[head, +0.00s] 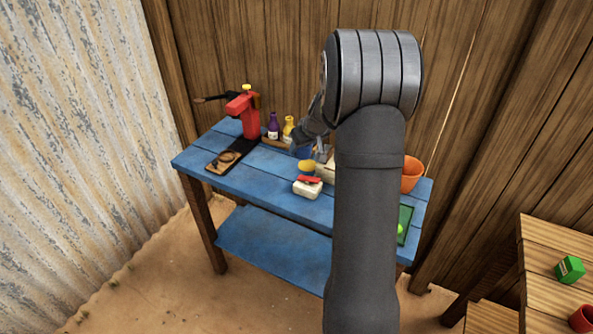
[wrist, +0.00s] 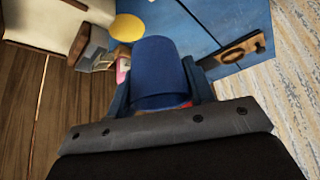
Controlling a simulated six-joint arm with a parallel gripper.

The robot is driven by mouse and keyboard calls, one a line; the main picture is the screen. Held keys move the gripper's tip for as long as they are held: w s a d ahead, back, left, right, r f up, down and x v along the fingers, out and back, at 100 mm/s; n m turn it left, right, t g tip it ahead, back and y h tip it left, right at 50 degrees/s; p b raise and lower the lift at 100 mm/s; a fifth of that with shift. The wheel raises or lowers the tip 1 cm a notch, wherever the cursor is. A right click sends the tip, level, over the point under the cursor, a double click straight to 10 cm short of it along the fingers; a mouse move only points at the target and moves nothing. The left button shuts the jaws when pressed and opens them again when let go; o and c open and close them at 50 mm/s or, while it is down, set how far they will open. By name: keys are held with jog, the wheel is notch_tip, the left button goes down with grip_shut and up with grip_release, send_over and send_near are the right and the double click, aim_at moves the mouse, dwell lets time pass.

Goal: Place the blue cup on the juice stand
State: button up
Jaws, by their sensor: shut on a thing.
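The blue cup (wrist: 160,75) is between the fingers of my gripper (wrist: 160,88) in the wrist view, and the gripper is shut on it. In the head view a small part of the blue cup (head: 301,153) shows below my gripper (head: 312,147), over the back of the blue table, mostly hidden by my arm. I cannot tell for sure which thing is the juice stand. A dark board with a light wooden patch (head: 228,160) lies at the table's left; it also shows in the wrist view (wrist: 243,48). A low wooden rack (head: 278,145) is behind, by the bottles.
A yellow cup (head: 307,167) and a white block with a red top (head: 308,187) are close to my gripper. Purple (head: 272,127) and yellow bottles (head: 288,128) and a red device (head: 246,112) stand behind. An orange pot (head: 412,174) is right. The table's front left is clear.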

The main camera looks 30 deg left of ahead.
jog(key=s+a+n, duration=0.1)
jog(key=s+a, duration=0.3)
send_near(251, 174)
jog(key=shift+w+a+f, duration=0.2)
jog(key=shift+w+a, duration=0.1)
jog(key=shift+a, duration=0.2)
jog(key=shift+w+a+f, duration=0.2)
jog(key=shift+w+a, duration=0.15)
jog(key=shift+a, duration=0.15)
jog(key=shift+f, duration=2)
jog(key=shift+f, duration=0.2)
jog(key=o, duration=1)
jog(key=shift+r, duration=0.1)
jog(key=shift+r, duration=0.2)
jog(key=v, duration=1.1)
jog(key=shift+d+r, duration=0.25)
jog(key=shift+r, duration=0.1)
